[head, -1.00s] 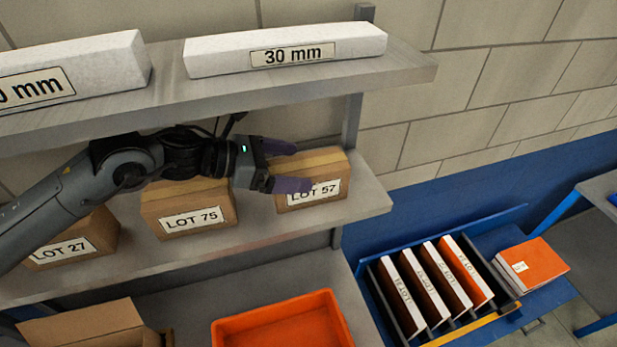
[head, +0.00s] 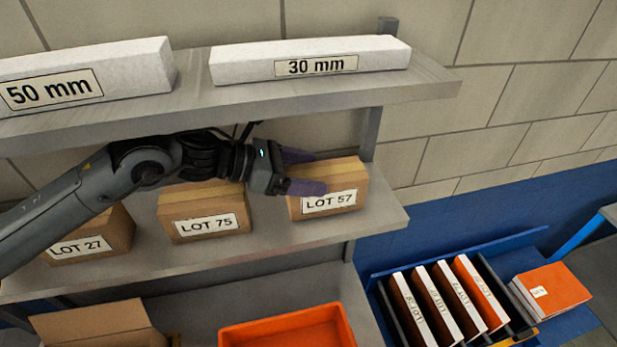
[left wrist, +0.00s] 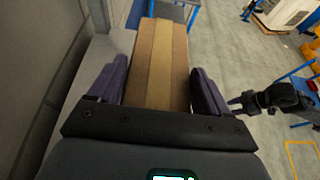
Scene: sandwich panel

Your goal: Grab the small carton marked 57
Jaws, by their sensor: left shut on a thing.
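The small carton marked LOT 57 (head: 346,181) is a brown box with a white label, at the right end of the middle shelf in the head view. My left gripper (head: 304,172) reaches it from the left and is shut on it, one purple finger on the front and one behind. In the left wrist view the carton (left wrist: 163,62) lies between the two fingers of my left gripper (left wrist: 160,85). I cannot tell whether the carton is lifted off the shelf. My right gripper (left wrist: 243,104) seems to show at the right of the left wrist view, its jaws unclear.
Cartons LOT 75 (head: 205,222) and LOT 27 (head: 82,247) stand to the left on the same shelf (head: 270,243). White 50 mm (head: 50,92) and 30 mm (head: 315,66) blocks lie on the shelf above. An orange tray (head: 285,325) and a rack of binders (head: 440,300) are below.

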